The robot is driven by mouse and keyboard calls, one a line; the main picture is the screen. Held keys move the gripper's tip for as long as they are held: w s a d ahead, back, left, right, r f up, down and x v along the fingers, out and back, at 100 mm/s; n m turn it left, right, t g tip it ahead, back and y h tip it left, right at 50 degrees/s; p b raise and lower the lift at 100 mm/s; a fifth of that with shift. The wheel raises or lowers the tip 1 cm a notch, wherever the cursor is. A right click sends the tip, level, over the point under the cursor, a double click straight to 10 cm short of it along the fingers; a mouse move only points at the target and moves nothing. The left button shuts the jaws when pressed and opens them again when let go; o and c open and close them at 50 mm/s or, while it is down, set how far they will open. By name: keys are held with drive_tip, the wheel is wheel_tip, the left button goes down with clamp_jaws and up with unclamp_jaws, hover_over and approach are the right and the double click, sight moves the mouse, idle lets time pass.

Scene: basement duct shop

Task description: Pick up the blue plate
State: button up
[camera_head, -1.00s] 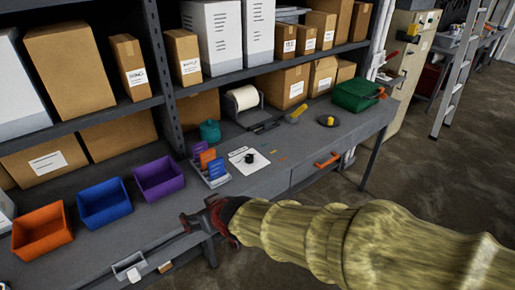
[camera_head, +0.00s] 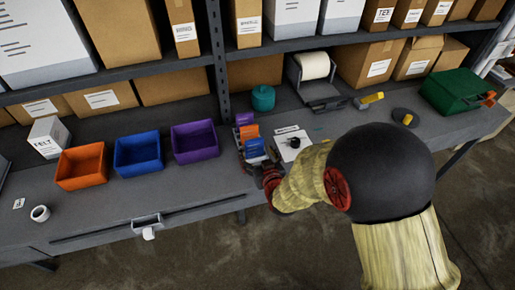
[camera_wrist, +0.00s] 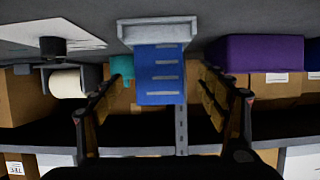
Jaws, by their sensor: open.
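The blue plate (camera_head: 255,148) stands in a small light-grey rack (camera_head: 243,164) on the bench, in front of an orange plate (camera_head: 252,131) and a purple plate (camera_head: 244,119). My gripper (camera_head: 268,172) is at the near side of the rack, partly hidden by my arm. In the wrist view, the picture is upside down and the blue plate (camera_wrist: 160,82) hangs from the rack (camera_wrist: 157,30) at the top. My open gripper (camera_wrist: 160,95) has one finger on each side of the plate, with visible gaps. I cannot tell how deep the plate reaches between the fingers.
Orange (camera_head: 81,168), blue (camera_head: 138,155) and purple (camera_head: 194,143) bins stand left of the rack. A white sheet with a black knob (camera_head: 294,143) lies to the right. A teal pot (camera_head: 263,98) stands behind. The shelf (camera_head: 150,107) with boxes rises at the back.

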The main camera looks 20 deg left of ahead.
sight(255, 148)
drive_tip(key=shift+x, duration=2.25)
drive_tip(key=shift+w+r, duration=0.1)
drive_tip(key=shift+r, duration=0.1)
drive_tip(key=shift+c, duration=0.3)
drive_tip(key=c, duration=1.1)
drive_tip(key=shift+r, duration=0.1)
drive_tip(key=shift+c, duration=0.4)
